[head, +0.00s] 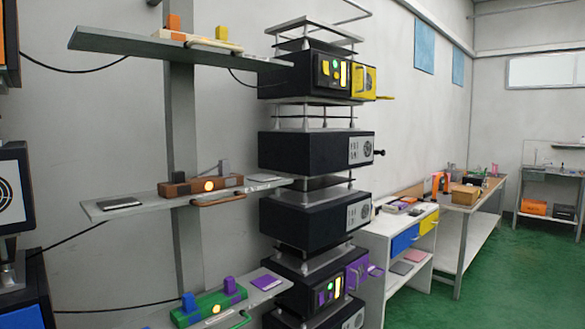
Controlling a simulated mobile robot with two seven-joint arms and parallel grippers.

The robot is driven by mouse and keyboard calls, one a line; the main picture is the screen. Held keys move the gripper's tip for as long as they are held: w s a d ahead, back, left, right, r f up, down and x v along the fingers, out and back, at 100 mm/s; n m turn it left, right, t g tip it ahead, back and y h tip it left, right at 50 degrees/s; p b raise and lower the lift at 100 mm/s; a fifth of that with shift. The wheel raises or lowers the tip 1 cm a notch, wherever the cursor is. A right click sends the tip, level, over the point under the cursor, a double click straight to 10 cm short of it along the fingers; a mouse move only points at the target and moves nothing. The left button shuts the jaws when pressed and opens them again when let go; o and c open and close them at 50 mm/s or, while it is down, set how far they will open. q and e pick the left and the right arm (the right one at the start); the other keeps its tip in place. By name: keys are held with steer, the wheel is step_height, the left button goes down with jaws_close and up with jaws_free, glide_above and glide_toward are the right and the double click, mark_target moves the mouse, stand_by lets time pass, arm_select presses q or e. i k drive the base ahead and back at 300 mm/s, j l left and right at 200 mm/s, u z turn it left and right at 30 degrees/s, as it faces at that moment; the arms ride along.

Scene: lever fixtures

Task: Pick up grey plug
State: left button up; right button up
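A brown block (178,177) stands at the base's left end, and a round light glows on the base's front. Neither of my grippers is in view.
The upper shelf (125,44) holds orange and yellow blocks. The lower shelf carries a green base (210,305) with blue and purple blocks. Stacked black boxes (310,150) stand just right of the shelves. Cables hang at left. Green floor (480,285) is open at right.

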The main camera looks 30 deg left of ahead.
mark_target(224, 165)
steer(key=i+l+u, duration=0.1)
steer(key=i+u, duration=0.2)
steer(key=i+l+u, duration=0.25)
steer(key=i, duration=0.3)
steer(key=i+l+u, duration=0.4)
steer(key=u, duration=0.35)
steer(key=i+l+u, duration=0.25)
steer(key=u, duration=0.2)
steer(key=i+l+u, duration=0.2)
steer(key=u, duration=0.25)
